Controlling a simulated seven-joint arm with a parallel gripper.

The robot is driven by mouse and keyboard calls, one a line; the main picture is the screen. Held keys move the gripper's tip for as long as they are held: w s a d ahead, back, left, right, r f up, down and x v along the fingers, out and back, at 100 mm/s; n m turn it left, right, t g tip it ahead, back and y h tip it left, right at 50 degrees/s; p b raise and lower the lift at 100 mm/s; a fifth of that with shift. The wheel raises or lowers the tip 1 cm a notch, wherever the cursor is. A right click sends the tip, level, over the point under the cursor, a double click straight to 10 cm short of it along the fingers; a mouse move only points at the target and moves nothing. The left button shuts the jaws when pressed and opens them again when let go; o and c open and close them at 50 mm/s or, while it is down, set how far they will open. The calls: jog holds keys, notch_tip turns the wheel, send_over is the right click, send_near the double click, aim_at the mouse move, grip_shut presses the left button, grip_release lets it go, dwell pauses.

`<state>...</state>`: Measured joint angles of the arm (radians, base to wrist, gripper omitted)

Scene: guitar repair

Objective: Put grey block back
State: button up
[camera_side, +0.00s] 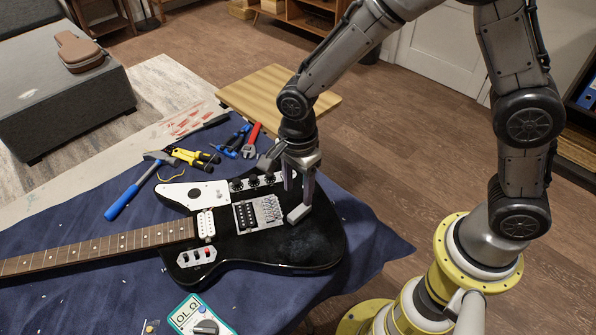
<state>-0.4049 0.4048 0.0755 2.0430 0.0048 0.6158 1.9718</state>
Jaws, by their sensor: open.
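A small light-grey block (298,215) lies on the right part of the black guitar body (310,245), just right of the metal bridge (271,209). My gripper (298,190) points down above the guitar, with its two fingers apart. The right finger comes down close to the block's upper end; I cannot tell whether they touch. The left finger hangs over the guitar beside the bridge, with nothing seen between the fingers.
The guitar lies on a blue cloth (100,240). A hammer (124,201), yellow pliers (196,157) and red-handled tool (252,139) lie behind it. A multimeter (200,318) is in front. A wooden board (270,92) is at the back.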

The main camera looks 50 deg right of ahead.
jog(key=shift+d+r, duration=0.1)
jog(key=shift+r, duration=2.6)
jog(key=s+d+r+n+t, duration=0.4)
jog(key=s+d+r+n, duration=0.65)
jog(key=r, duration=0.25)
jog(key=s+d+n+t, duration=0.1)
jog(key=s+d+n, duration=0.3)
jog(key=s+n, duration=0.3)
jog(key=shift+s+r+t, duration=0.3)
jog(key=shift+r, duration=0.05)
jog(key=shift+d+n, duration=0.1)
jog(key=shift+n, duration=0.15)
